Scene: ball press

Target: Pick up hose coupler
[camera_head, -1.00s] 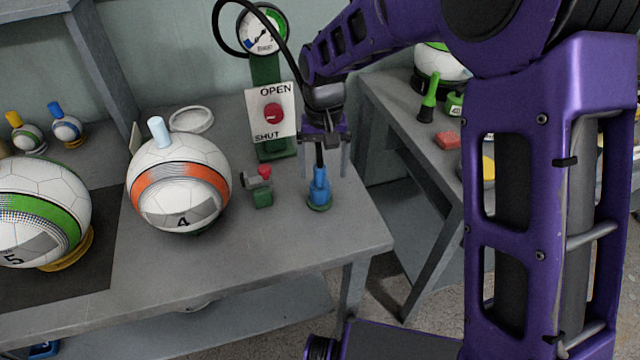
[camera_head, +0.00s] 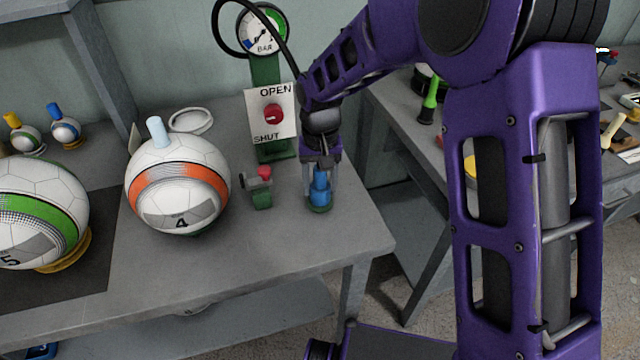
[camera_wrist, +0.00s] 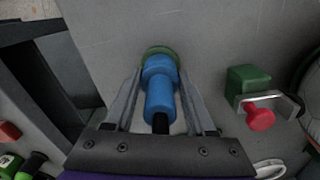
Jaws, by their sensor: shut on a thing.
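The blue hose coupler (camera_head: 319,187) stands upright on a round green base (camera_head: 319,207) near the right end of the grey table. My gripper (camera_head: 321,188) has come down over it from above, with one finger on each side. In the wrist view the blue coupler (camera_wrist: 160,88) lies between my two fingers (camera_wrist: 160,92), with the black hose (camera_wrist: 160,124) at its near end and the green base (camera_wrist: 158,51) at its far end. My gripper is shut on the coupler. The fingertips partly hide its sides in the head view.
A green block with a red knob (camera_head: 262,186) stands just left of the coupler. Behind it are a red valve on an OPEN/SHUT plate (camera_head: 271,112) and a gauge (camera_head: 262,30). Ball 4 (camera_head: 178,185) is farther left. The table front (camera_head: 270,250) is clear.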

